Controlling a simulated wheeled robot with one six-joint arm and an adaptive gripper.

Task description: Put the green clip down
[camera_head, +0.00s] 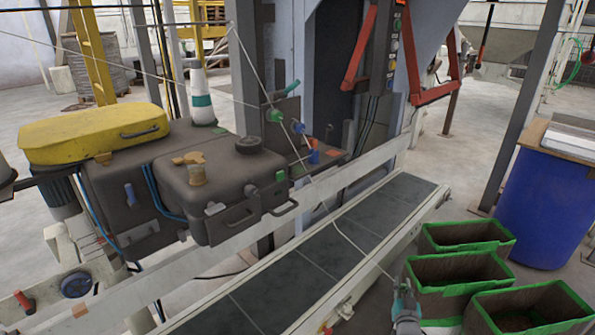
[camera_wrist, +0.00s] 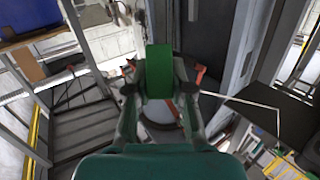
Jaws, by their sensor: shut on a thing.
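The green clip (camera_wrist: 158,72) is between the two fingers of my gripper (camera_wrist: 158,88) in the wrist view. The fingers are shut on its sides, and its green face is turned to the camera. In the head view my gripper (camera_head: 404,292) is at the bottom right, over or beside the right side of the conveyor; its height above it is unclear. The clip cannot be made out there.
A dark conveyor belt (camera_head: 330,240) with pale rails runs diagonally. Green-rimmed boxes (camera_head: 465,268) stand right of my gripper, before a blue drum (camera_head: 545,205). Dark cases (camera_head: 222,190) and a yellow case (camera_head: 92,133) are left. A thin pale line crosses toward my gripper.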

